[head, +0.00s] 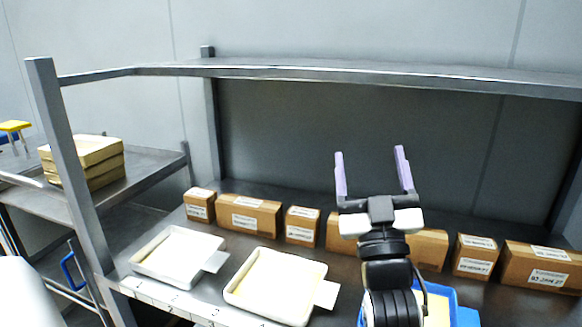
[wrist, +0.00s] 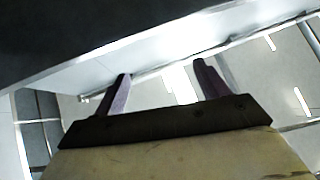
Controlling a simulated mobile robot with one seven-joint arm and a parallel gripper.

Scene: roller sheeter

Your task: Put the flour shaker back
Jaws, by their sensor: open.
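My gripper (head: 373,172) is raised above the lower shelf, its two purple fingers apart and pointing up, with nothing between them. In the wrist view the fingers (wrist: 160,92) are also apart and empty, with the underside of a dark surface above and ceiling lights beyond. I cannot make out a flour shaker in either view. My arm hides part of the shelf behind and below the gripper.
The lower shelf (head: 219,288) holds two cream trays (head: 178,252) (head: 276,283) and a row of cardboard boxes (head: 250,215). A blue container (head: 465,316) is partly hidden by my arm. The upper shelf (head: 300,70) runs above.

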